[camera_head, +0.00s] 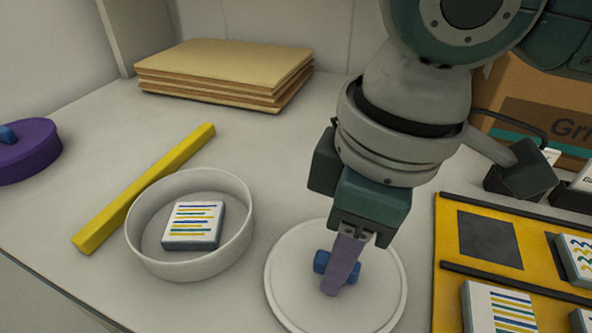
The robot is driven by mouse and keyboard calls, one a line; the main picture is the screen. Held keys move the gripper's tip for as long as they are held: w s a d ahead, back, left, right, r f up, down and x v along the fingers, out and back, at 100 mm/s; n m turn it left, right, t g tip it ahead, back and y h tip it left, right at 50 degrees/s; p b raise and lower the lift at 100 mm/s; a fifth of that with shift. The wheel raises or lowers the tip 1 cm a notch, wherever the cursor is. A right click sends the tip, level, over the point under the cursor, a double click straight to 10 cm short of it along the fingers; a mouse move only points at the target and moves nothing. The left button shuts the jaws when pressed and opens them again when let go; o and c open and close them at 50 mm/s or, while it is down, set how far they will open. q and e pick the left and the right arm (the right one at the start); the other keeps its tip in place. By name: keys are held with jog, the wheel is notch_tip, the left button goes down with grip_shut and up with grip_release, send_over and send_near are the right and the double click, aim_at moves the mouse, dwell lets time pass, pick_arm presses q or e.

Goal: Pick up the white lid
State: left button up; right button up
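The white lid (292,298) is a round disc lying flat on the table at the lower middle. It has a blue knob (320,262) at its centre. My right gripper (341,275) points down over the lid with its fingers at the knob. One grey-purple finger shows in front of the knob, with blue visible on both sides of it. The other finger is hidden, so I cannot tell whether the fingers are closed on the knob. My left gripper is not in view.
A round white container (136,240) holding a striped block (193,225) stands left of the lid. A yellow bar (145,187) lies beside it. A purple lid (28,155) is at far left, stacked boards (225,70) behind. A yellow tray (448,235) with blocks and a cardboard box (530,95) are right.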

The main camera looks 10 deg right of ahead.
grip_shut()
dwell(0.4)
